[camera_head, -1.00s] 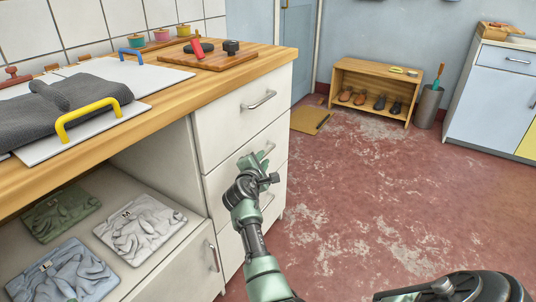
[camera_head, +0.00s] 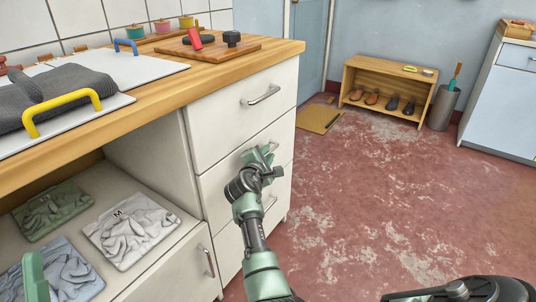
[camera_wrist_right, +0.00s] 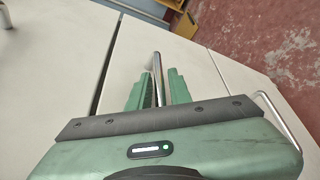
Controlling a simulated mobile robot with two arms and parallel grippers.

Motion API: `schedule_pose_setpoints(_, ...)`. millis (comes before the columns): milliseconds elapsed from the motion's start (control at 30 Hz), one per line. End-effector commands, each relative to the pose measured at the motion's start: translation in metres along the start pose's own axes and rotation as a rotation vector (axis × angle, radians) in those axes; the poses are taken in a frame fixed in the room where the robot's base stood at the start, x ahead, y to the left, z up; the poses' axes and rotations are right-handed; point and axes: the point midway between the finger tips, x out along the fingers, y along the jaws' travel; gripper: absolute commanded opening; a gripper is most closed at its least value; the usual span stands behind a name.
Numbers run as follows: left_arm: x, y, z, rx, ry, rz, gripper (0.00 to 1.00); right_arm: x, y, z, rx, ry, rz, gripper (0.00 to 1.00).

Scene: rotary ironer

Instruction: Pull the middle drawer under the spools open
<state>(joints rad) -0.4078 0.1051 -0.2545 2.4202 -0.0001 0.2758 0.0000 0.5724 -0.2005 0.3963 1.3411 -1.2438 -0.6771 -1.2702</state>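The three spools (camera_head: 162,26), green, pink and yellow, stand at the back of the wooden counter. Below is a white drawer stack; its middle drawer (camera_head: 222,187) is shut, flush with the others. My right gripper (camera_head: 259,154) is at that drawer's front and mostly hides its handle in the head view. In the right wrist view, the metal bar handle (camera_wrist_right: 157,72) lies between the two green fingers of the right gripper (camera_wrist_right: 158,85), with a narrow gap visible beside it. A green part of my left gripper (camera_head: 35,277) shows at the lower left; its opening is out of sight.
The top drawer handle (camera_head: 262,95) is above my right gripper and the bottom handle (camera_head: 270,203) below it. Folded cloths (camera_head: 130,228) lie on the open shelf at left. The red floor (camera_head: 370,210) before the drawers is clear.

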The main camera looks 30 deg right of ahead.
Motion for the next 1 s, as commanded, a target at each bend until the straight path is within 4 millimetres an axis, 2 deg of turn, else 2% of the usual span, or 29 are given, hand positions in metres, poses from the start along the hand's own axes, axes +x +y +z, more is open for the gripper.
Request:
schedule_pose_setpoints(100, 0.0001, 0.0000, 0.0001, 0.000, -0.001, 0.000, 0.40, -0.0001, 0.0002, 0.0000, 0.000, 0.000, 0.000, 0.17)
schedule_pose_setpoints(167, 0.0001, 0.0000, 0.0002, 0.000, -0.001, 0.000, 0.40, 0.0000, 0.0001, 0.0000, 0.000, 0.000, 0.000, 0.00)
schedule_pose_setpoints(1000, 0.0000, -0.0003, 0.0006, 0.001, -0.003, 0.000, 0.40, 0.0001, -0.0007, -0.0001, -0.001, 0.000, -0.001, 0.00)
